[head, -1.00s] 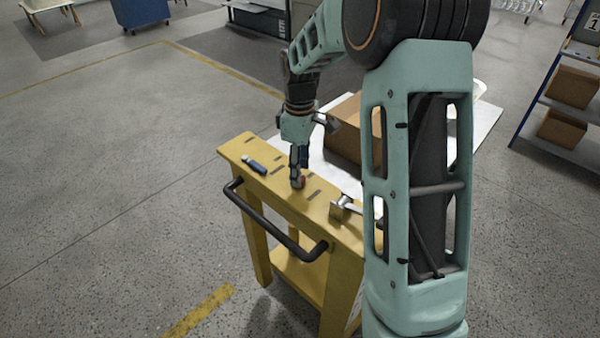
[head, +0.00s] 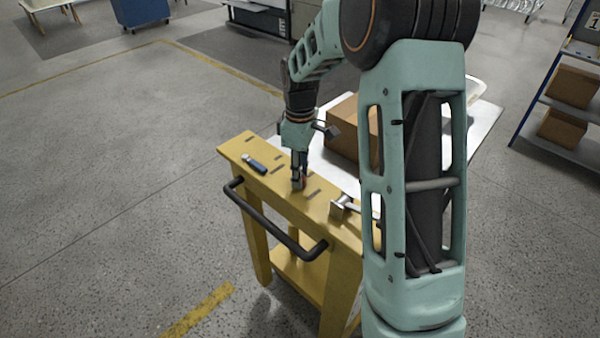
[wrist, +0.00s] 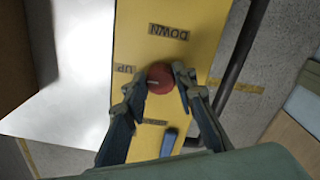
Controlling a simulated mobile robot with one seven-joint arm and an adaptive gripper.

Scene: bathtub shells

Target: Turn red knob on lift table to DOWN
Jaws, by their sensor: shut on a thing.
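The red knob (wrist: 161,78) sits on the yellow panel of the lift table (head: 240,150). In the wrist view a pale pointer line on it points left and slightly down, near the UP label (wrist: 124,69). The DOWN label (wrist: 169,31) is at the top of the panel, upside down in this view. My gripper (wrist: 160,75) is shut on the knob, one finger on its left side and one on its right. In the head view my gripper (head: 299,186) reaches down to the panel and mostly hides the knob.
A black handle bar (head: 270,226) runs along the front. A cardboard box (head: 350,128) stands on the white surface behind.

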